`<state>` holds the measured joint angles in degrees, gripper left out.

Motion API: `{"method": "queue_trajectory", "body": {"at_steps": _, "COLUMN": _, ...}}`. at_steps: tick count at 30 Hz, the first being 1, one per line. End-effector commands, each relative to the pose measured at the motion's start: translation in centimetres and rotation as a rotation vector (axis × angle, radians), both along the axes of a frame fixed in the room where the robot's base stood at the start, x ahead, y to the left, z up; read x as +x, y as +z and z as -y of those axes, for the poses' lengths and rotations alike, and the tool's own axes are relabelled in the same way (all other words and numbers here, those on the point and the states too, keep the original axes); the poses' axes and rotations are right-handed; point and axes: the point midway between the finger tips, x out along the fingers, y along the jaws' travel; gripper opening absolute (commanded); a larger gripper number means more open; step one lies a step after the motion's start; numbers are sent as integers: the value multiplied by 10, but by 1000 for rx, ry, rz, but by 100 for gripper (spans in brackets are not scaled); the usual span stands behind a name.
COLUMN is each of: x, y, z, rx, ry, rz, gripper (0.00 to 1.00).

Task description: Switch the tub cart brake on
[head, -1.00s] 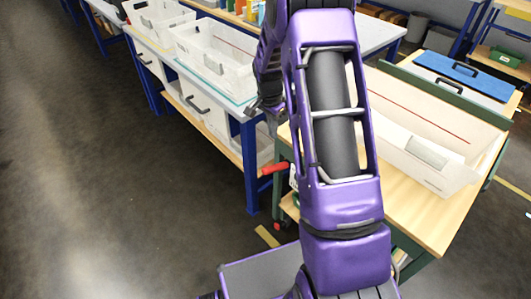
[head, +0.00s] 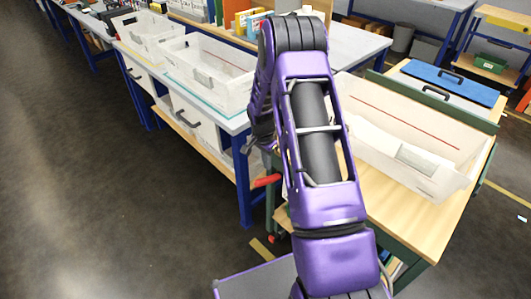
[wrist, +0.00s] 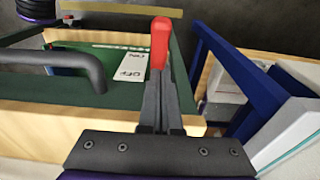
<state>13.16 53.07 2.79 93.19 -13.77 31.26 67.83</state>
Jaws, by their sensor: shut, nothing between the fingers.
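The brake lever's red handle (wrist: 160,42) stands just past my fingertips in the wrist view, beside a white label (wrist: 130,66) reading ON and OFF. In the head view the red handle (head: 268,180) sticks out left from the tub cart (head: 443,226), which has a wooden top and green frame. My gripper (wrist: 162,88) is shut and empty, its fingertips overlapping the base of the red handle in the wrist view. I cannot tell whether they touch it. In the head view my arm hides most of the gripper.
A white tub (head: 372,107) sits on the cart. A blue-legged bench (head: 236,122) with white tubs stands close on the left. A black handle (wrist: 58,62) crosses the wrist view's left side. The dark floor (head: 90,190) at left is clear.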

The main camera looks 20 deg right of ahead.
Motion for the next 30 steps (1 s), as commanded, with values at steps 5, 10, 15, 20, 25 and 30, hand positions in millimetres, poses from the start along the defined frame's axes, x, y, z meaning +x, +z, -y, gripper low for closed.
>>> {"method": "queue_trajectory", "body": {"at_steps": 5, "x": -4, "y": -25, "z": -11, "rx": 1, "ry": 2, "rz": -1, "gripper": 0}}
{"method": "queue_trajectory", "body": {"at_steps": 10, "x": -6, "y": -35, "z": -15, "rx": 0, "ry": 1, "rz": 0, "gripper": 0}}
{"method": "queue_trajectory", "body": {"at_steps": 15, "x": -6, "y": -37, "z": -16, "rx": -1, "ry": 0, "rz": 1, "gripper": 0}}
{"method": "queue_trajectory", "body": {"at_steps": 20, "x": -6, "y": -36, "z": -16, "rx": -1, "ry": 0, "rz": 1, "gripper": 0}}
{"method": "queue_trajectory", "body": {"at_steps": 25, "x": -6, "y": -38, "z": -17, "rx": -1, "ry": 1, "rz": 1, "gripper": 0}}
{"method": "queue_trajectory", "body": {"at_steps": 30, "x": -8, "y": -45, "z": -21, "rx": -1, "ry": 1, "rz": 0, "gripper": 0}}
